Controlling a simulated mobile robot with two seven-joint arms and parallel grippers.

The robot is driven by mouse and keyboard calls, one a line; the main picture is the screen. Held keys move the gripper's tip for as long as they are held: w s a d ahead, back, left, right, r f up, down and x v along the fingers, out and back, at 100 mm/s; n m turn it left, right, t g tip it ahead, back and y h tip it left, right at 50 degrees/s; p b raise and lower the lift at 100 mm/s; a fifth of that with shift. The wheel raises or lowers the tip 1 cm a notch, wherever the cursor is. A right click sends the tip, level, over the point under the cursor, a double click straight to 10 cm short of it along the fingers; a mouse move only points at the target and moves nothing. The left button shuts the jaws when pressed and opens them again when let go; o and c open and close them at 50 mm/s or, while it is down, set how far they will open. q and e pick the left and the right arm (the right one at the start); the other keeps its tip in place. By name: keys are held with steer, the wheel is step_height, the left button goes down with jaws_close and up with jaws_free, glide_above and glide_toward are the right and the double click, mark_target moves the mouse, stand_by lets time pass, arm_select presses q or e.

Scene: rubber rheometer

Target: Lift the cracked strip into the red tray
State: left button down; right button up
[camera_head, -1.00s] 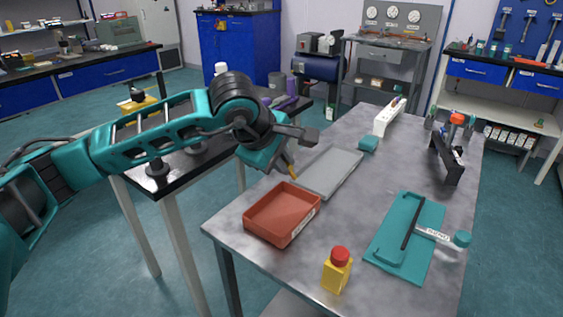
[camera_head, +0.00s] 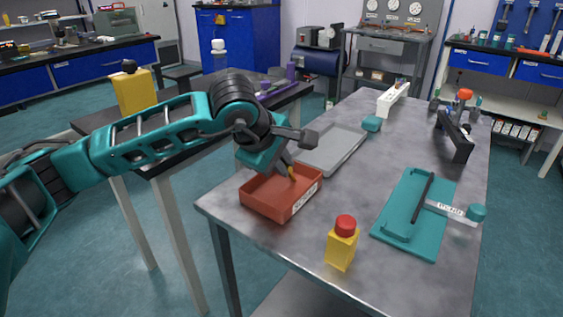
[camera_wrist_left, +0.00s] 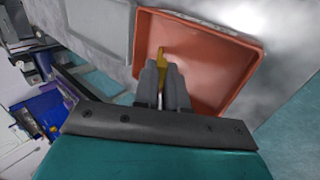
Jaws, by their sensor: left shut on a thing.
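The red tray (camera_head: 268,204) stands at the near left corner of the metal table. My left gripper (camera_head: 289,172) is over the tray's far part, pointing down. It is shut on a small yellow-orange strip (camera_head: 291,172), which sticks out past the fingertips. In the left wrist view the gripper (camera_wrist_left: 163,72) and the strip (camera_wrist_left: 161,53) appear in front of the tray's floor (camera_wrist_left: 205,65). I cannot tell whether the strip touches the floor, and no crack can be made out. My right gripper is not in view.
A grey flat tray (camera_head: 336,150) lies just behind the red tray. A yellow block with a red top (camera_head: 342,243) stands at the front. A teal board with a cutting arm (camera_head: 408,240) lies to the right. The middle of the table is clear.

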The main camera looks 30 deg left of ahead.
arm_select(q)
steer(key=c, duration=1.1)
jaws_free()
steer(key=p+v, duration=0.2)
steer(key=v, duration=1.1)
